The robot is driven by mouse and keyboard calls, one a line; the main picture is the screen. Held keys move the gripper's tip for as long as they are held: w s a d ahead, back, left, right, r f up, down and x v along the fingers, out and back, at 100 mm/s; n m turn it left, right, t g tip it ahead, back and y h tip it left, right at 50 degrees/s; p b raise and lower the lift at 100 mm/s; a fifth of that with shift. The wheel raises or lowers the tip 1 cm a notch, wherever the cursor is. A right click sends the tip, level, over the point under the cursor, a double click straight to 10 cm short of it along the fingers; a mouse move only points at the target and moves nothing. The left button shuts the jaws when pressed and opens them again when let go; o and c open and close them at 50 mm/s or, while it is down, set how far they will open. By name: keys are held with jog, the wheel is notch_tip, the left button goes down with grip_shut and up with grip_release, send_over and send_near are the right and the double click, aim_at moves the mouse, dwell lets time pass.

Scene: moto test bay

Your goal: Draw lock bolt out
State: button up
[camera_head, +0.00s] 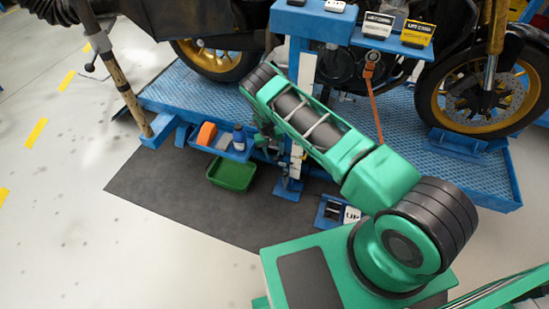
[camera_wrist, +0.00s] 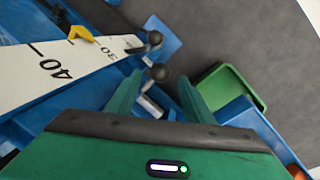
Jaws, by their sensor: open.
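A short pale metal cylinder (camera_wrist: 151,106) lies below the knob, also between the fingers. The knob and cylinder look like the lock bolt, but I cannot tell how they join. No finger clearly touches them. A second black ball (camera_wrist: 154,38) on a thin lever sits just beyond, by the end of a white scale (camera_wrist: 55,70). In the head view my arm hides most of the gripper and the bolt.
A blue motorcycle lift platform (camera_head: 190,95) stands behind. A green tray (camera_head: 231,175) lies on the dark mat (camera_head: 165,190). A yellow pointer (camera_wrist: 81,34) is on the scale.

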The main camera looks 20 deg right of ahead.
jog(key=shift+d+f, duration=0.2)
jog(key=shift+f, duration=0.65)
jog(key=shift+d+f, duration=0.15)
jog(key=shift+f, duration=0.7)
